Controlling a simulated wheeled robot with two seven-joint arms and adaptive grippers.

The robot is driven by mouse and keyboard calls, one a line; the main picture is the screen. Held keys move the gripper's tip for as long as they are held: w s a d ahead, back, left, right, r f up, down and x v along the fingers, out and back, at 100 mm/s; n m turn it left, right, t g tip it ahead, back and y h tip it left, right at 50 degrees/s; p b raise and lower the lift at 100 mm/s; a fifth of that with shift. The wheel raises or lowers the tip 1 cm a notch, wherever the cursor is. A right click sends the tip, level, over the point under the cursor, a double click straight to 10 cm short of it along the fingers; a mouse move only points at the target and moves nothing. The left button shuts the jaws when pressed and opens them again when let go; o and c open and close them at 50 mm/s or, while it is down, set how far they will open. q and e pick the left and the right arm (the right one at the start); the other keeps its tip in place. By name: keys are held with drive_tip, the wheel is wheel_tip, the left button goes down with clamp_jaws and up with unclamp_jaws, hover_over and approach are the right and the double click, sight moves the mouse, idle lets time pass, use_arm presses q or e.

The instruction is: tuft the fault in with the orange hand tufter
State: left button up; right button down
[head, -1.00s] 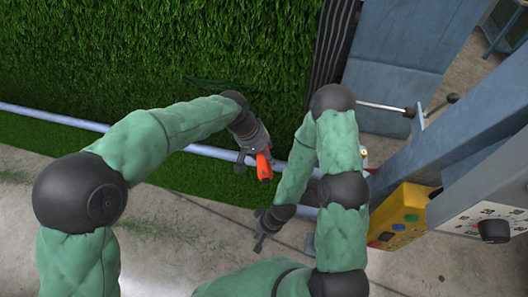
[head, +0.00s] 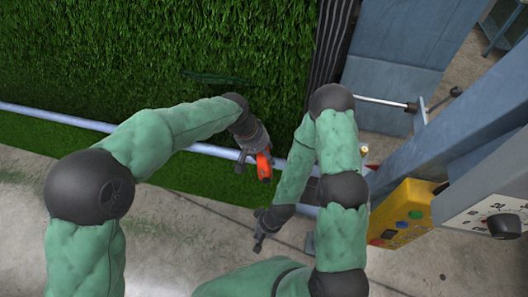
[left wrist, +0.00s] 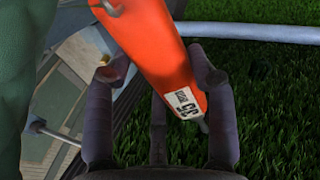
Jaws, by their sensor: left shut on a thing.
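The orange hand tufter (head: 263,167) is in my left gripper (head: 254,156), in front of the turf's lower edge near the pale rail. In the left wrist view the tufter (left wrist: 165,50) lies slanted between the dark fingers of the left gripper (left wrist: 162,76), with a white label and a metal tip at its lower end. The left gripper is shut on it. A dark streak (head: 215,78) in the upright turf (head: 130,55), up and left of the tufter, looks like the fault. My right gripper (head: 259,240) hangs low, apart from the tufter; its finger opening is unclear.
A pale rail (head: 60,117) runs across the turf's lower part. A yellow control box (head: 402,207) with coloured buttons and a white dial panel (head: 490,212) stand at right, by a blue-grey frame (head: 405,60). Concrete floor (head: 180,225) is open at lower left.

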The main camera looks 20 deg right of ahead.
use_arm(q)
drive_tip(key=shift+w+d+f+b, duration=0.15)
drive_tip(key=shift+w+f+b, duration=0.15)
drive_tip(key=shift+f+b, duration=0.4)
drive_tip(key=shift+f, duration=0.2)
drive_tip(key=shift+w+d+f+b, duration=0.1)
drive_tip(key=shift+f+b, duration=0.1)
drive_tip(key=shift+f, duration=0.3)
drive_tip(key=shift+w+d+f+b, duration=0.1)
drive_tip(key=shift+f+b, duration=0.1)
drive_tip(key=shift+f, duration=0.25)
drive_tip(key=shift+f, duration=0.1)
drive_tip(key=shift+w+d+f+b, duration=0.15)
drive_tip(key=shift+w+f+b, duration=0.15)
drive_tip(key=shift+f+b, duration=0.3)
